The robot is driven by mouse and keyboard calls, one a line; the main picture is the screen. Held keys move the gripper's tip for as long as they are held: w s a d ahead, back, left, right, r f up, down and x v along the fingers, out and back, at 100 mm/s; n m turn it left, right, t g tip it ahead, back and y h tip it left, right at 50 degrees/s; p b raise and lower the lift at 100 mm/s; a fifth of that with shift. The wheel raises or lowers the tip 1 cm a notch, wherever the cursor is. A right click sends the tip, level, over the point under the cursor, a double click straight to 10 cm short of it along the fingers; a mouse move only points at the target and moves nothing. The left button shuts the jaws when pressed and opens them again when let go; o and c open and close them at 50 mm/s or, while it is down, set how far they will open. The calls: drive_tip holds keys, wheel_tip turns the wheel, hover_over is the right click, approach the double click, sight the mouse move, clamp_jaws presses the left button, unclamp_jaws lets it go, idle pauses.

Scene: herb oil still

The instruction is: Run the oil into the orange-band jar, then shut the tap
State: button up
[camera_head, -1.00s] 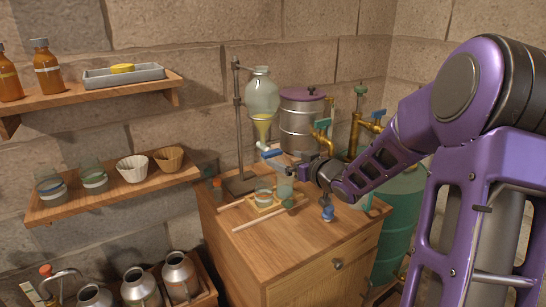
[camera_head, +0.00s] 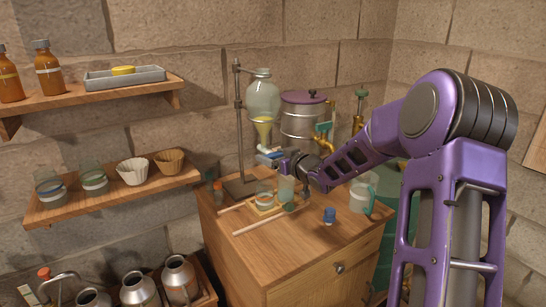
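The glass separating funnel (camera_head: 262,97) hangs on a metal stand (camera_head: 240,130), with yellow oil (camera_head: 263,131) in its lower part. My gripper (camera_head: 281,162) is at the tap, just right of the handle. Its fingers are too small and partly hidden to tell whether they grip the handle.
A blue stopper-like thing (camera_head: 329,215) and a glass mug (camera_head: 361,196) are on the cabinet top (camera_head: 290,238). Wooden sticks lie at its front left. A metal still pot (camera_head: 303,120) stands behind.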

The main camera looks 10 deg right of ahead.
drive_tip(key=c, duration=0.7)
drive_tip(key=n+b, duration=0.1)
drive_tip(key=b, duration=0.1)
drive_tip(key=shift+f+b, duration=0.25)
drive_tip(key=shift+b, duration=0.1)
drive_tip(key=shift+n+h+b, duration=0.3)
drive_tip(key=shift+n+b, duration=0.1)
drive_tip(key=shift+n, duration=0.1)
drive_tip(key=shift+a+r+n, duration=0.1)
drive_tip(key=shift+r+n, duration=0.2)
drive_tip(key=shift+n, duration=0.3)
drive_tip(key=n+t+h, duration=0.1)
drive_tip(key=n, duration=0.1)
drive_tip(key=shift+f+n, duration=0.1)
drive_tip(key=shift+n, duration=0.3)
